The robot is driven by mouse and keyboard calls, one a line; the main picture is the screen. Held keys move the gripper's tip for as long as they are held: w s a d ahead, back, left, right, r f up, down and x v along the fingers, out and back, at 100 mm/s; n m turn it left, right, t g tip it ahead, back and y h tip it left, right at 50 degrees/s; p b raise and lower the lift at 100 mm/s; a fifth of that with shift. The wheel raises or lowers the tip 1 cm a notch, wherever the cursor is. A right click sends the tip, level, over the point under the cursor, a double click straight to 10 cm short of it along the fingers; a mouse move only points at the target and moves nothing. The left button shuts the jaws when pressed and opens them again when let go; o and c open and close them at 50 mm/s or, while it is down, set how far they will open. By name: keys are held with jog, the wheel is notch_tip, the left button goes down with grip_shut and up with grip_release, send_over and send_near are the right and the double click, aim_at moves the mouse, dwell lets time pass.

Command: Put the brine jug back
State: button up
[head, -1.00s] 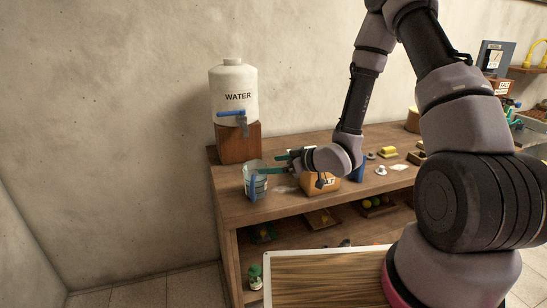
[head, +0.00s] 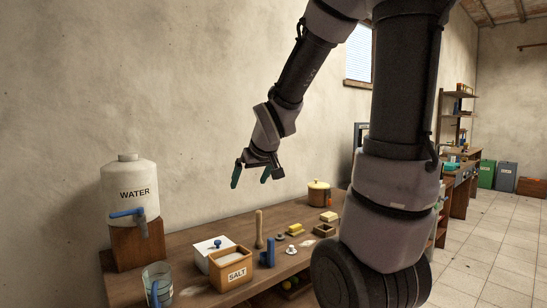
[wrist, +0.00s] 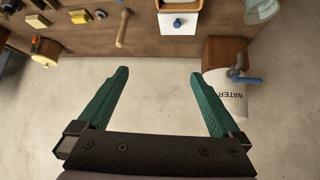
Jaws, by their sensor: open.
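The brine jug (head: 157,283), a clear vessel with a blue handle, stands on the wooden bench at the lower left of the head view, in front of the water dispenser. Part of it also shows at the top right edge of the wrist view (wrist: 262,10). My gripper (head: 250,178) is open and empty, with its green fingers raised well above the bench. It is up and to the right of the jug and apart from it. In the wrist view the gap between the fingers (wrist: 159,73) shows only bare wall.
A white WATER dispenser (head: 129,188) with a blue tap stands on a wooden block (head: 137,245). A SALT box (head: 231,269), a white box with a blue knob (head: 214,249), a wooden pestle (head: 259,228) and a yellow pot (head: 319,192) are on the bench.

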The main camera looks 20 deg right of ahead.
jog(key=s+r+m+y, duration=0.1)
jog(key=s+r, duration=0.3)
jog(key=s, duration=0.4)
jog(key=s+r+m+g, duration=0.1)
jog(key=s+r+m, duration=0.3)
jog(key=s, duration=0.5)
jog(key=shift+s+a+r+g+y, duration=0.15)
jog(key=shift+r+g+y, duration=0.15)
jog(key=shift+r+y, duration=0.15)
